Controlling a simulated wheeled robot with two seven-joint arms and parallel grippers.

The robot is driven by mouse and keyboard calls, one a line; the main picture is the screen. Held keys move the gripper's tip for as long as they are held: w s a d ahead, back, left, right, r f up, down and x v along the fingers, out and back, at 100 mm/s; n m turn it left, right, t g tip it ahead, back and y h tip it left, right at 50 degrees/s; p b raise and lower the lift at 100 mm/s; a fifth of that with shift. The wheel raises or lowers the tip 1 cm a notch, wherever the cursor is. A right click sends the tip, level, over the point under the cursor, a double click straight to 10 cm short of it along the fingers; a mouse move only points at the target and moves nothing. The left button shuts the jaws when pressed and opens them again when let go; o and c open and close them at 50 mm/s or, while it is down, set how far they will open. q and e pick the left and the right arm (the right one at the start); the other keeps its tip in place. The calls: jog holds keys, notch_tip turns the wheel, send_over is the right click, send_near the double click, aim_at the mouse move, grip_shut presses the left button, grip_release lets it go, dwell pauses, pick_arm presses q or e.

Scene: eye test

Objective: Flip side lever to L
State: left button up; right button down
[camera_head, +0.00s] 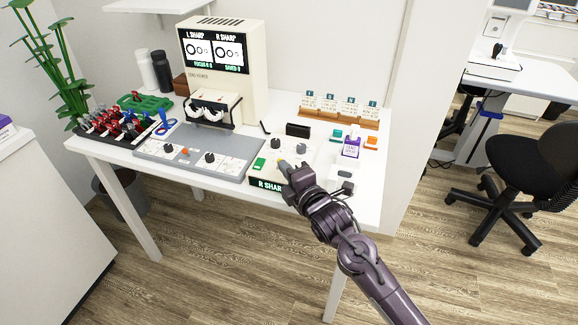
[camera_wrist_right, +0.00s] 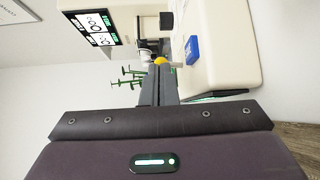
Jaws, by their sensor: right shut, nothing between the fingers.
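A small cream control box (camera_head: 303,172) stands at the table's front edge, with dark knobs (camera_head: 277,143) on top, a green button (camera_head: 260,163), and a front display (camera_head: 270,185) reading "R SHARP". My right gripper (camera_head: 284,164) is at the top of this box, fingers shut and empty. In the right wrist view a yellow ball (camera_wrist_right: 160,60), which may be the lever's knob, shows just beyond the shut fingertips (camera_wrist_right: 159,70); I cannot tell whether they touch. The lever's shaft and its L or R position are hidden. My left gripper is out of view.
A tester (camera_head: 254,75) with a screen reading "L SHARP" and "R SHARP" stands behind a grey knob panel (camera_head: 174,163). Small numbered cards (camera_head: 328,104) stand at the back right. A purple-labelled bottle (camera_head: 351,146) stands right of the box. A red-and-black rack (camera_head: 118,124) is at left.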

aim_at(281, 178)
jog(key=r+n+g+h+p, duration=0.1)
jog(key=p, duration=0.2)
jog(key=a+r+n+g+h+p, duration=0.1)
jog(key=p, duration=0.3)
jog(key=shift+w+a, duration=0.15)
jog(key=shift+w, duration=0.15)
jog(key=shift+f+b, duration=0.3)
jog(key=shift+f, duration=0.25)
jog(key=shift+r, duration=0.15)
jog(key=shift+r+p, duration=0.75)
jog(key=shift+p, duration=0.05)
